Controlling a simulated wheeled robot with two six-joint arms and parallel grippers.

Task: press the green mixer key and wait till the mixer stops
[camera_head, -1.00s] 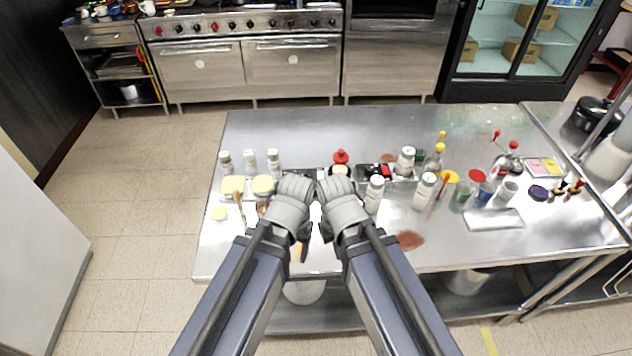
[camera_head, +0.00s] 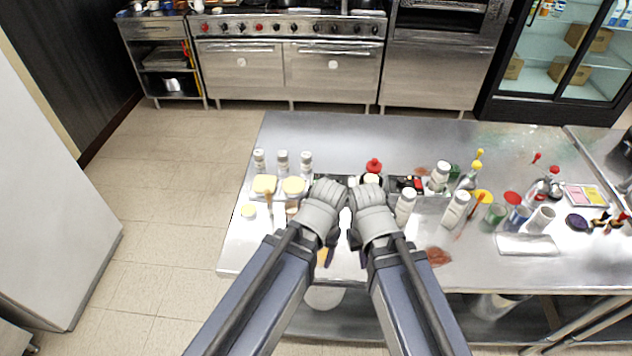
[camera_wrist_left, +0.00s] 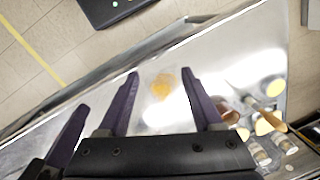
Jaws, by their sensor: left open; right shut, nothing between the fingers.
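A small black box (camera_head: 405,183) with a red patch on it stands mid-table, beside a red-capped round item (camera_head: 373,168). I cannot make out a green key or say for certain which thing is the mixer. My right gripper (camera_head: 357,240) is shut and empty over the near part of the table, in front of these things. My left gripper is close beside it; in the left wrist view (camera_wrist_left: 160,73) its two purple fingers are spread and empty above the steel top. My wrists hide part of the table middle.
The steel table (camera_head: 330,130) has a clear back strip. Pale-yellow-topped items (camera_head: 264,184) and shakers (camera_head: 282,162) stand at left. Bottles (camera_head: 455,209), cups (camera_head: 493,217) and a white slab (camera_head: 527,246) crowd the right. A brown patch (camera_head: 438,257) lies near the front edge.

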